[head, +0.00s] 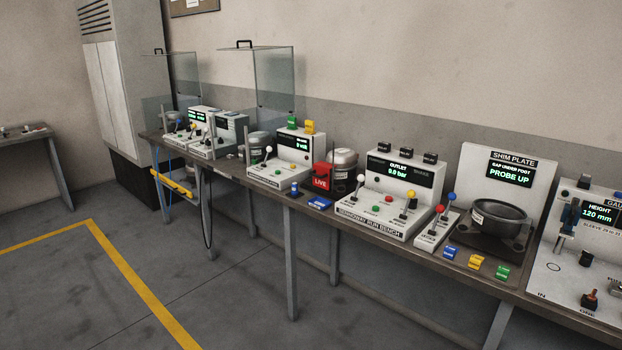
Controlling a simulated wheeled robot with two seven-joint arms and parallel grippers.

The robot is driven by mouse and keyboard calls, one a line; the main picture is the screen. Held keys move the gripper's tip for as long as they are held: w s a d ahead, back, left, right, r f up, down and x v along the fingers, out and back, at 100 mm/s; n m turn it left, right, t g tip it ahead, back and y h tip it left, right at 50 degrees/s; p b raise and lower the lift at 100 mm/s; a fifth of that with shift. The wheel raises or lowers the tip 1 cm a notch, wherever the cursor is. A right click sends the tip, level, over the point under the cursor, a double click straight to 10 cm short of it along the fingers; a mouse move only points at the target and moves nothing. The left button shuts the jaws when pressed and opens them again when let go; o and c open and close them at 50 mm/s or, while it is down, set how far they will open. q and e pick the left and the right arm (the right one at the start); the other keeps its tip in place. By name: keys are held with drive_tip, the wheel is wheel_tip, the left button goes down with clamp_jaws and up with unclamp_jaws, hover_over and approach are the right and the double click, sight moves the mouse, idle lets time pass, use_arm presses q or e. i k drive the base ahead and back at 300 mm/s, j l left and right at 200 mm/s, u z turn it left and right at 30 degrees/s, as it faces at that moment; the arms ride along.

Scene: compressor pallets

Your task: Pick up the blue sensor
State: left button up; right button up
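Several small blue things show on the long bench, and I cannot tell which is the blue sensor. A small upright blue piece (295,189) stands near the front edge, left of the red LIVE box. A flat blue block (320,203) lies just right of it. Another blue block (449,253) sits further right, in a row with a yellow block (475,262) and a green block (502,272). A blue upright part (570,217) stands on the height gauge panel at the far right. Neither of my grippers is in view.
The bench (232,171) is crowded with consoles, including the run bench console (372,222) with levers. The red LIVE box (321,183), shim plate station (508,165) and clear covers (273,80) also stand there. The floor in front, with a yellow line (130,278), is clear.

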sight(294, 192)
drive_tip(key=i+z, duration=0.25)
drive_tip(key=i, duration=0.35)
drive_tip(key=i+z, duration=0.25)
drive_tip(key=i, duration=0.4)
drive_tip(key=i+j+z, duration=0.25)
drive_tip(key=i, duration=0.35)
